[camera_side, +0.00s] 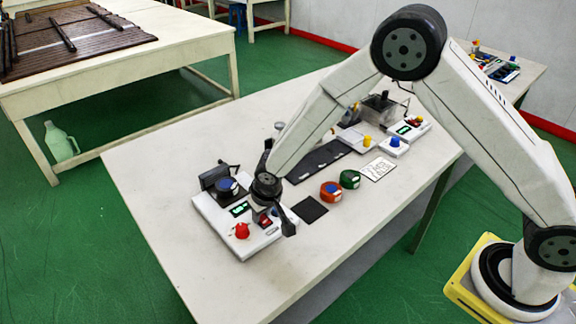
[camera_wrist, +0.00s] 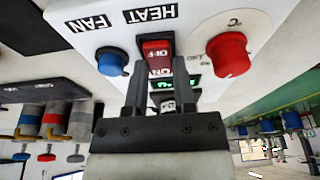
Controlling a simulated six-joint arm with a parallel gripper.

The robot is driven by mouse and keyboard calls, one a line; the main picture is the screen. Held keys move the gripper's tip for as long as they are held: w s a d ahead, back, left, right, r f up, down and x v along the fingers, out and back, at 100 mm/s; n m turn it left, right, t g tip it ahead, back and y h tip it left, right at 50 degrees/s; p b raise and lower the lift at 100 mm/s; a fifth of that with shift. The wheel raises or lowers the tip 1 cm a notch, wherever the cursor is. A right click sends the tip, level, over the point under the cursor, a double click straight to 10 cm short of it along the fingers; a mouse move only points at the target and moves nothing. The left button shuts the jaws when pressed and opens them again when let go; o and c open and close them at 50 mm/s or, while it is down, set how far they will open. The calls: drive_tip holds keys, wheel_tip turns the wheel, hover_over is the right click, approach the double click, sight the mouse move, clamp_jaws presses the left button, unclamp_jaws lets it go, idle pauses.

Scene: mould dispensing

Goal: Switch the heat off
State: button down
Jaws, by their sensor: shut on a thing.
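The white control panel (camera_wrist: 210,22) has the printed words HEAT and FAN, upside down in the wrist view. Under HEAT is a red rocker switch (camera_wrist: 156,50) marked OFF and ON. My gripper (camera_wrist: 157,68) has its two dark fingers on either side of this switch, closed on it. Which side of the rocker is pressed I cannot tell. In the side view the panel is the near end of a white device (camera_side: 215,222) on the table, and my gripper (camera_side: 272,208) is over it, partly hiding the switches.
A red temperature knob (camera_wrist: 229,54) and a blue knob (camera_wrist: 112,62) flank the switch. The left front of the table is clear.

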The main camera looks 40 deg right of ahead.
sight(268, 222)
drive_tip(key=c, duration=0.7)
unclamp_jaws()
drive_tip(key=shift+r, duration=0.2)
drive_tip(key=shift+v, duration=3.75)
drive_tip(key=shift+s+d, duration=0.1)
drive_tip(key=s+d+r, duration=0.2)
drive_tip(key=s+d, duration=0.3)
drive_tip(key=s, duration=0.1)
drive_tip(key=s+d+r, duration=0.1)
drive_tip(key=s+d, duration=0.4)
drive_tip(key=s+d+r, duration=0.2)
drive_tip(key=s+d, duration=0.3)
drive_tip(key=s, duration=0.1)
drive_tip(key=shift+s+r, duration=0.3)
